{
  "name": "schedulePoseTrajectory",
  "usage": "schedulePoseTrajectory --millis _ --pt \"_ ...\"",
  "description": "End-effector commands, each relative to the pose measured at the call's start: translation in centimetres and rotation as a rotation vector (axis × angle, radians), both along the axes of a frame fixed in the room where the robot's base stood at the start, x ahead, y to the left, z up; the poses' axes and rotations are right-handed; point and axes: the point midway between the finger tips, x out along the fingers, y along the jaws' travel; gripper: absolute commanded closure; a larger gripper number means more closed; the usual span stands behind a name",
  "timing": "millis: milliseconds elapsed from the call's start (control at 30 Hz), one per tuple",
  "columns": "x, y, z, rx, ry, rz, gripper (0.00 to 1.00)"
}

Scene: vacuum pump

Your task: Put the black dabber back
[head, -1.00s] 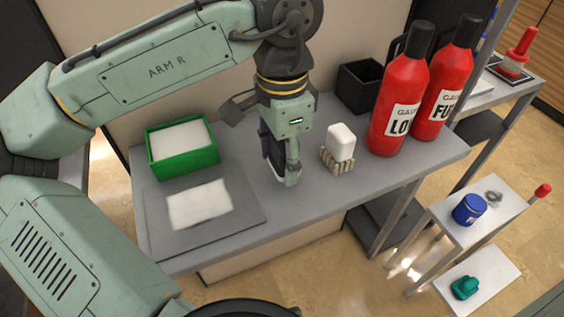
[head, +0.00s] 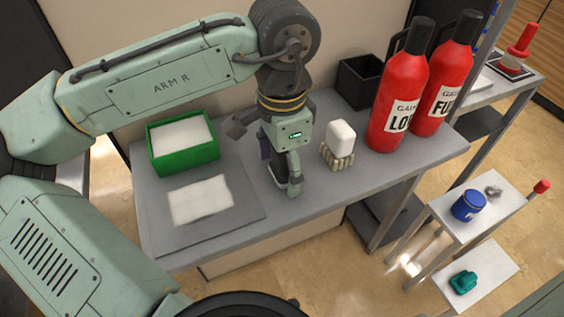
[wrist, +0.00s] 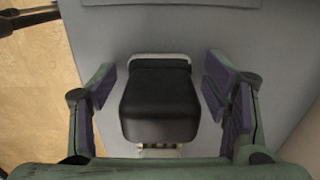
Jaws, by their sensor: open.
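The black dabber (wrist: 160,100) is a dark block with a pale edge at its far side. It lies between the two fingers of my gripper (wrist: 163,95) in the wrist view, with a gap on each side. In the head view my gripper (head: 267,157) points down over the grey table. One finger hides most of the dabber there; a dark part and a pale edge show beside the fingertip. My gripper is open and holds nothing. A white dabber (head: 341,135) sits upright in a beige ribbed holder (head: 338,160) to the right of my gripper.
A green box with a white pad (head: 186,158) and a grey board with a white sheet (head: 200,200) are at the left. Two red bottles (head: 398,90) and a black open box (head: 358,85) stand at the right. A lower shelf holds a blue jar (head: 468,205).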

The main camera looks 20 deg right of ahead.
Motion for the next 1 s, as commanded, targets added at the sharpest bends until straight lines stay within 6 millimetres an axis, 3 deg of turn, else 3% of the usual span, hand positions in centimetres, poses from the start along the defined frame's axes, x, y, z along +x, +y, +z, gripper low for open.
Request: schedulePoseTrajectory --millis 367,800,1000 --pt "0.1 -0.1 1.2 -0.001 -0.002 0.000 0.30" --pt "0.0 -0.1 10.1 -0.002 -0.001 -0.001 0.30" --pt "0.0 0.0 12.1 0.000 0.000 0.000 0.30"
